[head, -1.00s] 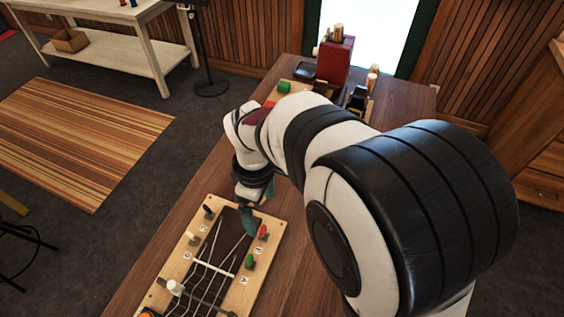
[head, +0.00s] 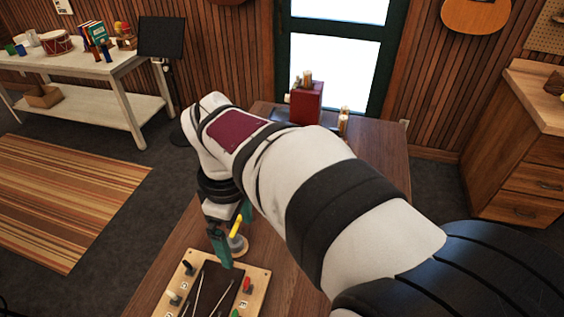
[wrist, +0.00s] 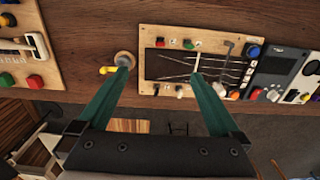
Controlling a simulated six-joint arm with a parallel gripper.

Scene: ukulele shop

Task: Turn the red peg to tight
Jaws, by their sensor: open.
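The red peg (head: 247,285) stands at the far right corner of the wooden string board (head: 262,277), near the lower edge of the head view. It also shows as a small red spot near the board's left end in the wrist view (wrist: 160,42). Whether it is tight cannot be told. My gripper (head: 235,240) is open and empty, above the board's far end. In the wrist view its two teal fingers (wrist: 160,78) are wide apart, with the board's left end between and beyond them. Neither finger visibly holds the peg.
A round wooden piece with a yellow handle (head: 236,227) is just past the board, beside one finger. Black (head: 188,268), white (head: 174,298) and green (wrist: 188,44) pegs share the board. A dark red box (head: 306,103) stands at the table's far end. Another panel (wrist: 285,75) adjoins the board.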

